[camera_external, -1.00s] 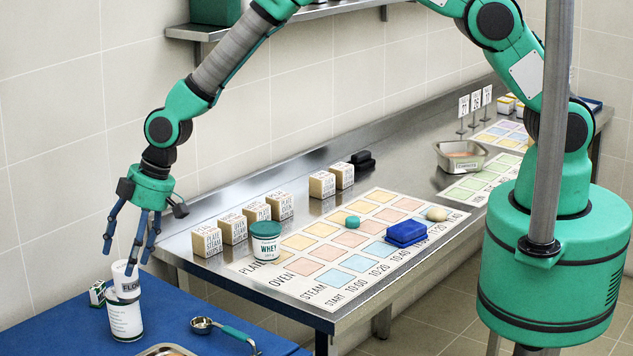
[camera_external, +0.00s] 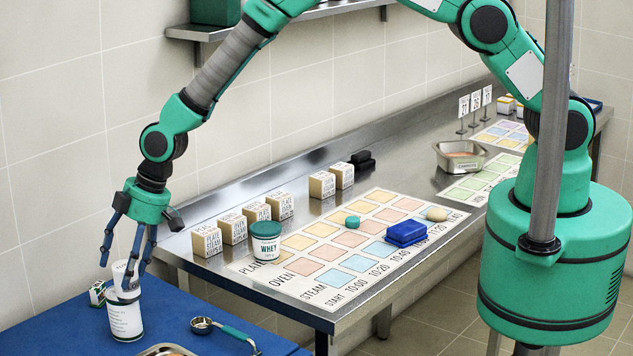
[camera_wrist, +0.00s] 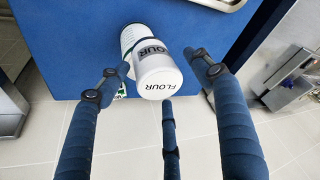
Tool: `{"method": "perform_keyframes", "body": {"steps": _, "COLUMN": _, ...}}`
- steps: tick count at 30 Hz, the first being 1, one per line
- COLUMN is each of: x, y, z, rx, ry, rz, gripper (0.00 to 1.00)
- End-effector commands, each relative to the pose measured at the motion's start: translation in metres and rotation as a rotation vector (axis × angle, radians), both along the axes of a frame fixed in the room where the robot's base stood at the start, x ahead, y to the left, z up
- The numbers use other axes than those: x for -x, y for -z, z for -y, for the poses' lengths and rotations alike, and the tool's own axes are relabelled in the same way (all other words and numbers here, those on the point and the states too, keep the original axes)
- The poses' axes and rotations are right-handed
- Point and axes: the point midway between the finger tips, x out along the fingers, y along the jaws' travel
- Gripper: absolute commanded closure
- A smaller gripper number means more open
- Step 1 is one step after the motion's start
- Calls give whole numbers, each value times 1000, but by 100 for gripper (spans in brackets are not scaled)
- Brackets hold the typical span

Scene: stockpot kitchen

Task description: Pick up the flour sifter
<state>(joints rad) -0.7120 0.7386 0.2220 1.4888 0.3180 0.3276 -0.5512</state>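In the wrist view the fingers (camera_wrist: 160,76) are spread, with the sifter between the left and right ones and visible gaps on either side. The fingers partly cover the sifter's top in the external view, so contact there is unclear.
A small green-and-white box (camera_external: 97,293) stands close behind the sifter's left side. A measuring scoop (camera_external: 222,329) and a metal tray (camera_external: 166,350) lie to its right on the blue surface. The steel counter (camera_external: 190,272) with a whey tub (camera_external: 266,243) stands beyond.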

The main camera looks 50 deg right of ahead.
Motion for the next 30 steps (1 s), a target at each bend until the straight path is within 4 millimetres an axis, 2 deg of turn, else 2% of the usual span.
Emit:
{"method": "perform_keyframes", "body": {"steps": 1, "x": 0, "y": 0, "z": 0, "rx": 0, "ry": 0, "rz": 0, "gripper": 48}}
{"method": "perform_keyframes", "body": {"steps": 6, "x": 0, "y": 0, "z": 0, "rx": 0, "ry": 0, "rz": 0, "gripper": 82}}
{"method": "perform_keyframes", "body": {"steps": 7, "x": 0, "y": 0, "z": 0, "rx": 0, "ry": 0, "rz": 0, "gripper": 82}}
{"method": "perform_keyframes", "body": {"steps": 8, "x": 0, "y": 0, "z": 0, "rx": -1, "ry": 0, "rz": 1, "gripper": 87}}
{"method": "perform_keyframes", "body": {"steps": 20, "x": -1, "y": -5, "z": 0, "rx": -1, "ry": -1, "rz": 1, "gripper": 87}}
{"method": "perform_keyframes", "body": {"steps": 25, "x": -1, "y": -17, "z": -1, "rx": -3, "ry": 1, "rz": 1, "gripper": 87}}
{"method": "perform_keyframes", "body": {"steps": 30, "x": 0, "y": -38, "z": 0, "rx": -2, "ry": -1, "rz": 2, "gripper": 87}}
